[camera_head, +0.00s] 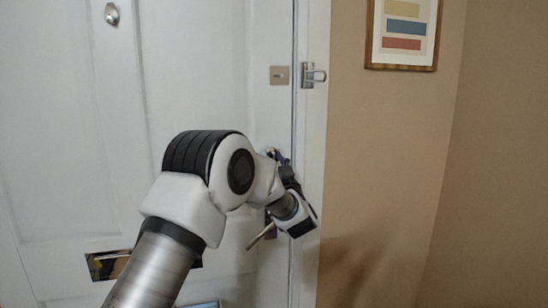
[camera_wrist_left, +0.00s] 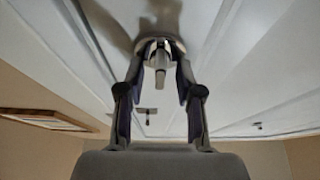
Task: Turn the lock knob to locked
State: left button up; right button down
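The lock knob (camera_wrist_left: 160,77) shows in the left wrist view as a small silver turn piece on a round base against the white door (camera_head: 60,150). My left gripper (camera_wrist_left: 160,50) has its two dark fingers apart, one on each side of the knob. Gaps show between the fingers and the turn piece; whether the tips touch the base I cannot tell. In the head view my left arm reaches to the door's right edge and hides the knob. A grey lever-like handle (camera_head: 261,237) shows just below the gripper. My right gripper is not in view.
A square metal plate (camera_head: 279,75) is on the door above the arm, with a latch (camera_head: 314,75) on the frame beside it. A mail slot (camera_head: 105,266) is low on the door. A framed picture (camera_head: 404,32) hangs on the tan wall, which is otherwise clear.

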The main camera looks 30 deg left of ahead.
pick_arm(q)
grip_shut()
jog(key=shift+m, duration=0.3)
jog(key=m+t+h+p, duration=0.1)
jog(key=m, duration=0.1)
jog(key=m+t+h+p, duration=0.1)
jog(key=m+p, duration=0.1)
jog(key=m, duration=0.1)
jog(key=m+h+p, duration=0.1)
jog(key=m, duration=0.1)
jog(key=shift+r+m+t+h+p, duration=0.2)
jog(key=shift+m+t+h+p, duration=0.2)
jog(key=m+h+p, duration=0.1)
jog(key=m+p, duration=0.3)
jog(key=m+h+p, duration=0.2)
jog(key=m+p, duration=0.2)
jog(key=m+h+p, duration=0.2)
jog(key=m+p, duration=0.2)
jog(key=shift+r+g, duration=0.1)
jog(key=shift+g, duration=0.3)
jog(key=shift+f+m+g+p, duration=0.25)
jog(key=shift+m+g+p, duration=0.05)
jog(key=shift+m+p, duration=0.85)
